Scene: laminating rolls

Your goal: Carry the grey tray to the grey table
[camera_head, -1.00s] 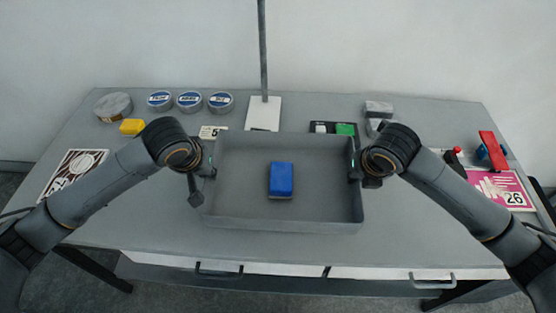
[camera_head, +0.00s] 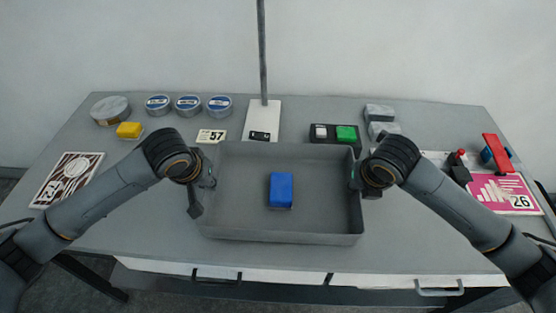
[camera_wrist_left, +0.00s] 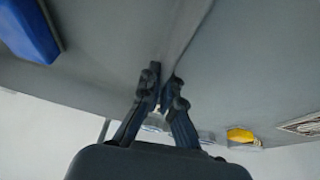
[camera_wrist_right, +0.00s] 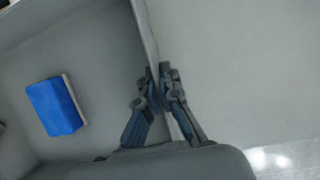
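The grey tray (camera_head: 320,238) is at the middle of the grey table (camera_head: 420,245), with a blue block (camera_head: 281,190) inside it. From these views I cannot tell whether the tray touches the table top. My left gripper (camera_head: 207,183) is at the tray's left wall; in the left wrist view its fingers (camera_wrist_left: 163,92) are closed on either side of the wall. My right gripper (camera_head: 356,178) is at the right wall; in the right wrist view its fingers (camera_wrist_right: 160,88) pinch that wall. The block also shows in the right wrist view (camera_wrist_right: 54,107).
Behind the tray stand a pole on a white base (camera_head: 262,117), a black box with a green button (camera_head: 346,133) and a "57" card (camera_head: 211,136). Round tins (camera_head: 188,103) and a yellow block (camera_head: 129,130) are back left. A pink card (camera_head: 503,193) lies right.

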